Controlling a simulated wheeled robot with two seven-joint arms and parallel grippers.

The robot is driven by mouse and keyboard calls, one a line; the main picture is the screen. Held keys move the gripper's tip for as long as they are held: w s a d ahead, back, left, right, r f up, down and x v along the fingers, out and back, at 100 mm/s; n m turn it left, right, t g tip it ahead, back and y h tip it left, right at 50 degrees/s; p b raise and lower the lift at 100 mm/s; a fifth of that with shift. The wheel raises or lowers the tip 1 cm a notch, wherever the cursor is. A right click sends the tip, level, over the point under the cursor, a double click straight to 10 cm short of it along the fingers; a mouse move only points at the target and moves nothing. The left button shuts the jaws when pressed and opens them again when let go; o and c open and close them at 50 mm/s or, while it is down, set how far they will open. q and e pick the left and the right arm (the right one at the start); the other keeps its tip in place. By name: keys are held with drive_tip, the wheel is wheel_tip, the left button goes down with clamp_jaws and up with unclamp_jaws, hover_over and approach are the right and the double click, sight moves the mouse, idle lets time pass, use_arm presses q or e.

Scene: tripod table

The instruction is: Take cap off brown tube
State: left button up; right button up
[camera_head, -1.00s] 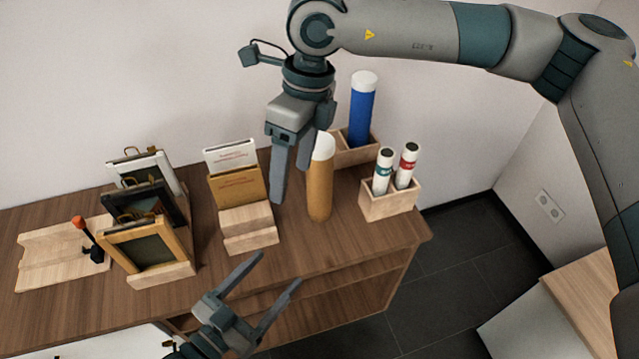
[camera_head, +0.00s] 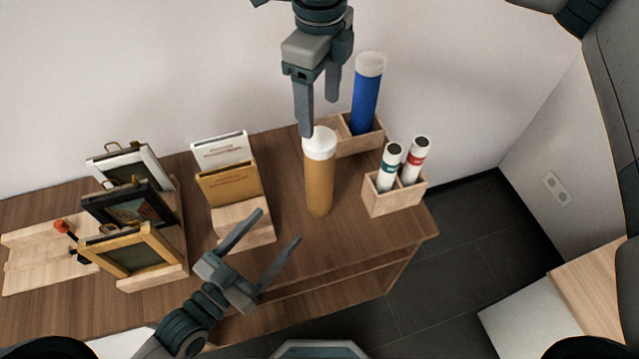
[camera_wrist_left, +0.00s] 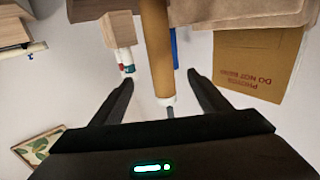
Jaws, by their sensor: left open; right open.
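The brown tube (camera_head: 319,187) stands upright on the wooden table (camera_head: 400,236), with its white cap (camera_head: 320,143) on top. My right gripper (camera_head: 318,118) is open above the tube, pointing down, with one fingertip overlapping the cap's edge in the head view; I cannot tell whether it touches. My left gripper (camera_head: 280,225) is open and empty in front of the tube, to its lower left. In the left wrist view the tube (camera_wrist_left: 156,50) and its cap (camera_wrist_left: 165,101) show between the two open fingers, apart from both.
A blue tube (camera_head: 365,95) stands in a wooden box behind. Two white tubes (camera_head: 402,163) stand in a wooden holder (camera_head: 396,200) at the right. A holder with brown and white envelopes (camera_head: 228,180) and several picture frames (camera_head: 135,207) stand at the left.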

sight(321, 176)
drive_tip(key=shift+w, duration=0.2)
use_arm(q)
drive_tip(key=x, duration=1.7)
drive_tip(key=shift+w+d+f, duration=0.1)
drive_tip(key=shift+w, duration=0.15)
use_arm(e)
drive_tip(key=shift+s, duration=0.1)
use_arm(q)
drive_tip(key=c, duration=1.6)
use_arm(e)
drive_tip(key=shift+o, duration=0.8)
drive_tip(key=shift+r, duration=2.2)
drive_tip(key=shift+f, duration=0.1)
drive_tip(key=shift+f, duration=5.95)
